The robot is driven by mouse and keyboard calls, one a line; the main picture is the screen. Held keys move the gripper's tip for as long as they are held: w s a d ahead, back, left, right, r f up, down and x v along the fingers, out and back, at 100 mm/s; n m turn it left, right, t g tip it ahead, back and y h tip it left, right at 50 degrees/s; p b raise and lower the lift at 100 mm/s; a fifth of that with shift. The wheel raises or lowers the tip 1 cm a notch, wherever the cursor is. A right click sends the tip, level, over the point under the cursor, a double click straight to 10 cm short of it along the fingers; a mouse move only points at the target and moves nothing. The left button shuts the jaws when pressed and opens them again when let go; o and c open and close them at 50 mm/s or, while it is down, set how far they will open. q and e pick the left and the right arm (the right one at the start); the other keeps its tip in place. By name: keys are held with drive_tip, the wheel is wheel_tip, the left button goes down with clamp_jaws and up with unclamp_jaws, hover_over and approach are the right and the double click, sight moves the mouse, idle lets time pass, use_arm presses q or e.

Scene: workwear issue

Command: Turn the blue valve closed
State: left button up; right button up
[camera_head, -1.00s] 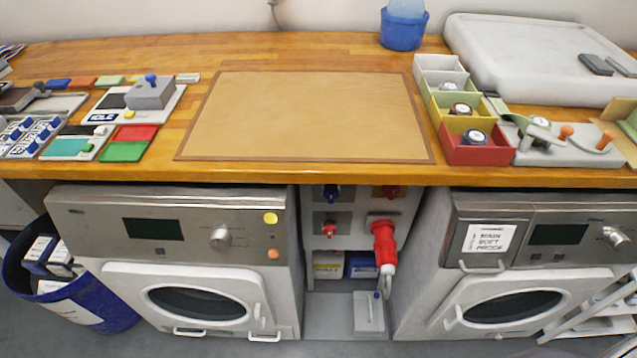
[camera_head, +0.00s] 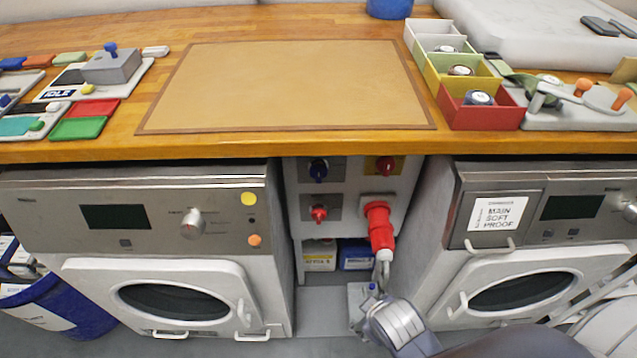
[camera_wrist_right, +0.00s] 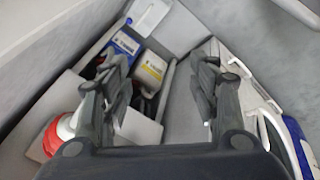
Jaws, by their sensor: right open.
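The blue valve (camera_head: 318,170) is on the panel between the two machines, under the worktop, at upper left of that panel. Its handle is small and dark blue; its exact angle is hard to tell. I cannot make it out in the right wrist view. My right gripper (camera_wrist_right: 165,65) is open, with nothing between its fingers. In the head view my right arm comes in from the bottom right, its grey end low in front of the gap, below and right of the valve and apart from it. My left gripper is out of view.
Beside the valve are a red valve (camera_head: 318,214), another red valve (camera_head: 385,166) and a red plug (camera_head: 380,228) with a hanging cable. Yellow-labelled (camera_head: 320,260) and blue (camera_head: 355,255) boxes stand below. Machines flank the gap; the worktop edge (camera_head: 230,150) overhangs it.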

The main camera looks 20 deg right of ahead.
drive_tip(key=w+d+r+n+t+h, duration=0.1)
drive_tip(key=w+r+n+t+h, duration=0.1)
drive_tip(key=w+r+n, duration=0.25)
drive_tip(key=n+t+h+b, duration=0.15)
drive_tip(key=n+t, duration=0.95)
drive_tip(key=n, duration=1.2)
approach(319, 174)
drive_tip(key=x, duration=0.9)
drive_tip(key=shift+w, duration=0.45)
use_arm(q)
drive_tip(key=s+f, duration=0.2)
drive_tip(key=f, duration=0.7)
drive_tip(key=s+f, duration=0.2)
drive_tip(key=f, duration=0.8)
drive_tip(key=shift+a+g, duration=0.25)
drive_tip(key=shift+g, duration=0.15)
use_arm(e)
drive_tip(key=shift+c, duration=0.2)
drive_tip(key=c, duration=1)
